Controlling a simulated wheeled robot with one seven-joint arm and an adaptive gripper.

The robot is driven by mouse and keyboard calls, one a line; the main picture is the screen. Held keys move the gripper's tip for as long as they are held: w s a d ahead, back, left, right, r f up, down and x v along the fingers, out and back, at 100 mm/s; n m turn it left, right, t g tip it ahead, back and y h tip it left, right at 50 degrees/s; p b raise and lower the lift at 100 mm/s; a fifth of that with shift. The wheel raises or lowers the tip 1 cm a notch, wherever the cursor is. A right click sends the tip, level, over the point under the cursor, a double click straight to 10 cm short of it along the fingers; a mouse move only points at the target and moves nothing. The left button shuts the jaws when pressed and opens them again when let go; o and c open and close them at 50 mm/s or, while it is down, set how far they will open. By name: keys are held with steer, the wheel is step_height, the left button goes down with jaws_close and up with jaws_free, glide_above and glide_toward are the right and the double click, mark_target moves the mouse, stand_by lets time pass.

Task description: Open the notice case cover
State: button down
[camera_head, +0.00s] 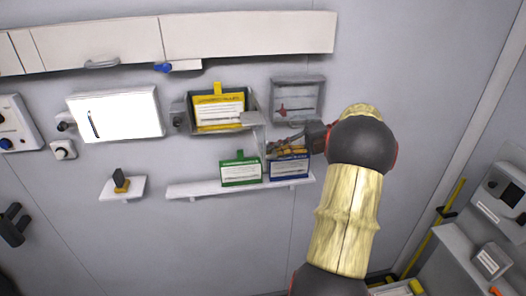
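The notice case (250,103) is a grey wall-mounted box with a yellow-edged notice (219,111) in it. A pale, partly see-through panel (253,118) stands out at its lower right side. It looks like the cover swung outward, but its outline is faint. My gripper (303,143) is just right of this panel, in front of the wall and above the blue-edged card. The fingers are small, dark and partly hidden by my wrist. I cannot tell whether they touch the panel or are open or shut.
A shelf (185,190) below holds a green-edged card (240,171) and a blue-edged card (289,168). A grey framed box (298,100) with a red mark is right of the case. Long cabinets (250,33) run above.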

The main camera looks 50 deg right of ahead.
stand_by(0.4)
steer(key=c, duration=2)
jaws_free()
steer(key=shift+o, duration=0.2)
steer(key=shift+d, duration=0.1)
steer(key=v, duration=0.7)
steer(key=shift+s+d, duration=0.1)
steer(key=shift+d, duration=0.1)
